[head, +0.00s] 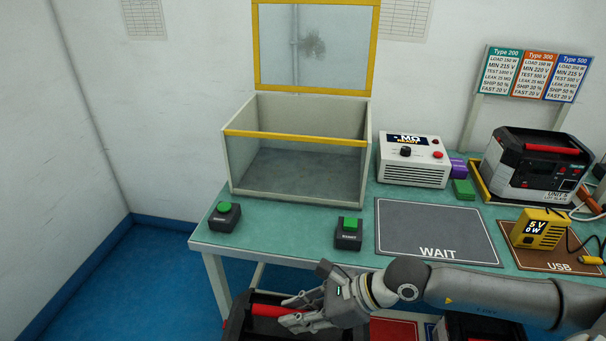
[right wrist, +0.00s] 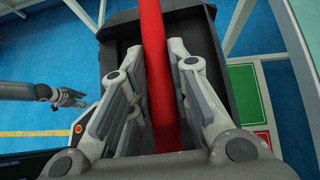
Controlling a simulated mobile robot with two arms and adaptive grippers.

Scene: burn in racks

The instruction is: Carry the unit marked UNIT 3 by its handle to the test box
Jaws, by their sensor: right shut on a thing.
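My right gripper (head: 292,312) is below the table's front edge, shut on the red handle (head: 268,311) of a dark unit (head: 238,318). In the right wrist view the handle (right wrist: 155,70) runs between the fingers, above the unit's black top (right wrist: 215,75). No marking on this unit is visible, so I cannot tell its number. The test box (head: 295,135) stands open on the table, yellow-rimmed, lid raised, and looks empty. My left gripper (right wrist: 68,97) appears small in the right wrist view; its fingers are too small to judge.
Two green-button boxes (head: 224,217) (head: 348,234) stand in front of the test box. The WAIT mat (head: 430,225) is bare. A grey meter (head: 413,162), another red-handled unit (head: 533,170) and a yellow USB tester (head: 540,228) stand to the right. Red and green floor panels (right wrist: 243,92) lie beside the held unit.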

